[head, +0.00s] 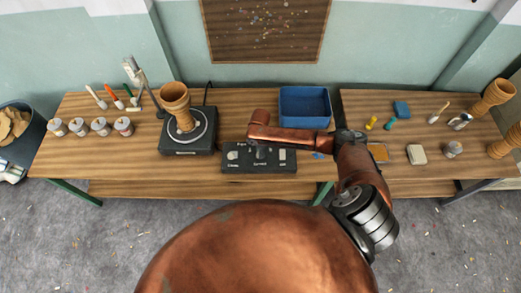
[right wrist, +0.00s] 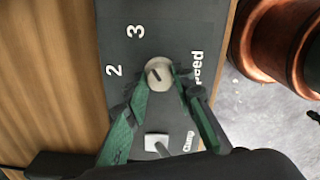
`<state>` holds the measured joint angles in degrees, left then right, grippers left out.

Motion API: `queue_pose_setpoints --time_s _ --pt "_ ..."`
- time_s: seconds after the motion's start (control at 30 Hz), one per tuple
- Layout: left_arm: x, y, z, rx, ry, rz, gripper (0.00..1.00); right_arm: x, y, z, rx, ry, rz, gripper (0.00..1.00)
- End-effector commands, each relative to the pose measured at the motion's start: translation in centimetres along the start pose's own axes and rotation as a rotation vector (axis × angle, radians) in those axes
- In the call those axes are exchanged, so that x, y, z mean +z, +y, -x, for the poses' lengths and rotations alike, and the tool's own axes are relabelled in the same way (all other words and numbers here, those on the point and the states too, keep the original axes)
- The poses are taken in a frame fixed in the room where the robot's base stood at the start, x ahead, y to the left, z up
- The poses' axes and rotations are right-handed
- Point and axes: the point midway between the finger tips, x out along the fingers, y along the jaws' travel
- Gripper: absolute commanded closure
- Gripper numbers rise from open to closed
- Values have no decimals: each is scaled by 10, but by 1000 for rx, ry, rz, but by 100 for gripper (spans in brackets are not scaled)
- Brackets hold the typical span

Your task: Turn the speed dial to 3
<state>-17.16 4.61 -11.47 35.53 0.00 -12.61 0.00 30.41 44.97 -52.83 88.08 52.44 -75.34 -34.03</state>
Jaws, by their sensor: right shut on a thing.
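The speed dial (right wrist: 158,74) is a pale round knob on a dark control box (head: 232,168). In the right wrist view the printed numbers 2 (right wrist: 115,70) and 3 (right wrist: 136,31) stand beside it, with part of the speed label (right wrist: 196,65) opposite. A dark mark on the knob points roughly between 2 and 3; its exact setting is hard to read. My right gripper (right wrist: 163,82) is shut on the dial, its green fingers on either side. In the head view my right arm hides part of the box. My left gripper is not in view.
The clamp lever (right wrist: 157,143) is close to my fingers. A turntable (head: 187,148) holding a goblet-shaped drum body (head: 175,97) stands left of the box. A blue bin (head: 305,106) stands behind. Jars and brushes lie farther left; small tools lie right.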

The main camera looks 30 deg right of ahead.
Motion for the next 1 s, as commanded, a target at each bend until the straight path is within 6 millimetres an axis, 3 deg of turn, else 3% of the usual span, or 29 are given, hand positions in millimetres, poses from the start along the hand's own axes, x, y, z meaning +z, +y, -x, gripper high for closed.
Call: queue_pose_setpoints --time_s 0.67,0.7,0.9,1.0 --pt "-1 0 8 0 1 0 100 1 0 0 1 -1 -60 100" --pt "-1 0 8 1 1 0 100 1 0 0 1 -1 -60 74" --pt "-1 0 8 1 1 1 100 0 0 0 1 0 -59 60" --pt "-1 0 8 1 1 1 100 0 0 0 1 0 -58 59"
